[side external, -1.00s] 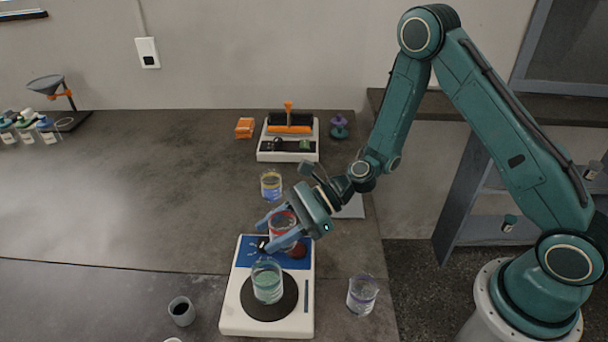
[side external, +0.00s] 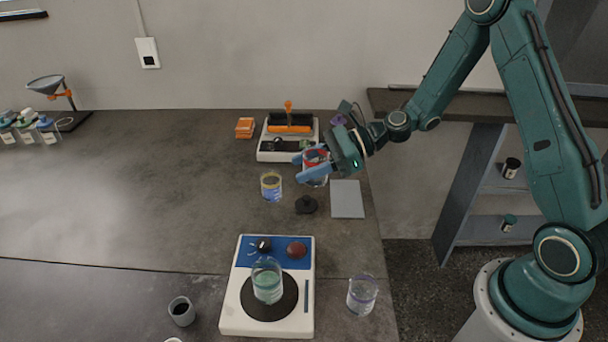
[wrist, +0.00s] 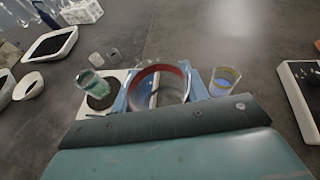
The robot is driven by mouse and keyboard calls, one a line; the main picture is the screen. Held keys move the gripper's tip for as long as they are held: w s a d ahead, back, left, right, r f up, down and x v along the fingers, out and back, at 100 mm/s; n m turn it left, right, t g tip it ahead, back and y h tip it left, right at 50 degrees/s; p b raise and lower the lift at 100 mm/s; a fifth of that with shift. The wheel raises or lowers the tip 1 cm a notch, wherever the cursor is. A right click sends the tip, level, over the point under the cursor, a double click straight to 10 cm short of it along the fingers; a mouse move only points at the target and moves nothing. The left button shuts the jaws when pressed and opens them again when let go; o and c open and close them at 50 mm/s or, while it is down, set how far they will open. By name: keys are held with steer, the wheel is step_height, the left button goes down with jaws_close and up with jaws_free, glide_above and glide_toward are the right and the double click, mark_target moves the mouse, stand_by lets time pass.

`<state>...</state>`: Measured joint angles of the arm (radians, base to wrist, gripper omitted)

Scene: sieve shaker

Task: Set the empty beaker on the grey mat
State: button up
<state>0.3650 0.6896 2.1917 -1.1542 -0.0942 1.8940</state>
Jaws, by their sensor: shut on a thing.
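My gripper (side external: 312,173) is shut on a clear glass beaker with a red band (side external: 317,157). It holds the beaker in the air, near the front of the white device with the orange bar. In the wrist view the red-banded beaker (wrist: 160,85) sits between the blue fingers, and I see no liquid in it. The grey mat (side external: 348,199) lies flat and bare on the bench, below and to the right of the held beaker in the side view.
A beaker of blue liquid (side external: 271,187) and a small black object (side external: 306,205) stand close by. A beaker of teal liquid (side external: 267,281) is on the white stirrer (side external: 236,318). A purple-banded beaker (side external: 362,295) stands right of it. The white device (side external: 288,155) is behind.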

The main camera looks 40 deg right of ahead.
steer(key=d+r+m+t+h, duration=0.2)
steer(key=d+r, duration=0.4)
steer(key=d, duration=0.5)
steer(key=shift+s+d, duration=0.3)
steer(key=shift+s, duration=0.05)
glide_above(341, 205)
step_height(341, 205, down, 16)
steer(key=shift+w+f, duration=0.1)
steer(key=shift+f, duration=0.15)
steer(key=shift+f, duration=1.75)
steer(key=shift+f, duration=0.15)
steer(key=o, duration=1)
